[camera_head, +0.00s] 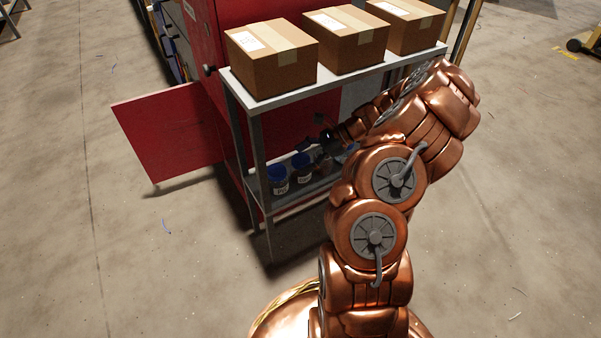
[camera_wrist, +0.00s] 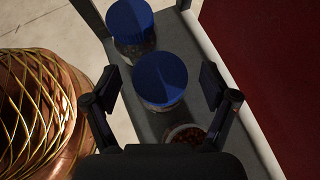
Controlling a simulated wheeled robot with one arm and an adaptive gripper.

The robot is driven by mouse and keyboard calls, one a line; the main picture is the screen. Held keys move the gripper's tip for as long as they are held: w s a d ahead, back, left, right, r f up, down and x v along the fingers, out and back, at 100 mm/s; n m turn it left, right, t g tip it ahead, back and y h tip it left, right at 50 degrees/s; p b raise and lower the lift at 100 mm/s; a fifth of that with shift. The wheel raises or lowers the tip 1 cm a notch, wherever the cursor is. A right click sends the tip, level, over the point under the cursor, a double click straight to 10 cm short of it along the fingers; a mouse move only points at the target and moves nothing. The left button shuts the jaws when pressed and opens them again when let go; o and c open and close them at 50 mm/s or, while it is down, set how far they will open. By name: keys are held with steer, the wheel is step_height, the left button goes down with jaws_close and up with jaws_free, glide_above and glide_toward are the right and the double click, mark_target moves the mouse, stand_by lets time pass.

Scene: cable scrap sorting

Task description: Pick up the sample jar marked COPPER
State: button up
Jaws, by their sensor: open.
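Two blue-lidded jars stand on the lower shelf, a left jar (camera_head: 277,181) and a second jar (camera_head: 301,169). Their labels are too small to read, so I cannot tell which is marked COPPER. In the wrist view one blue-lidded jar (camera_wrist: 161,80) lies between my open fingers, with gaps on both sides. My gripper (camera_wrist: 163,84) is empty; its height relative to the lid is unclear. Another blue-lidded jar (camera_wrist: 130,22) stands beyond it. Nearer, a round container (camera_wrist: 186,136) with reddish-brown bits shows partly. In the head view my arm hides part of the shelf.
Several cardboard boxes (camera_head: 271,58) stand on the upper shelf (camera_head: 262,97), above the jars. A shelf post (camera_head: 257,150) rises left of them. A red cabinet (camera_head: 245,40) stands behind, its red door (camera_head: 170,138) open to the left. The floor in front is mostly clear.

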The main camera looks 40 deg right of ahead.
steer(key=shift+w+a+f, duration=0.15)
steer(key=shift+a+f, duration=0.1)
steer(key=shift+a, duration=0.05)
steer(key=shift+c, duration=0.4)
steer(key=c, duration=1.4)
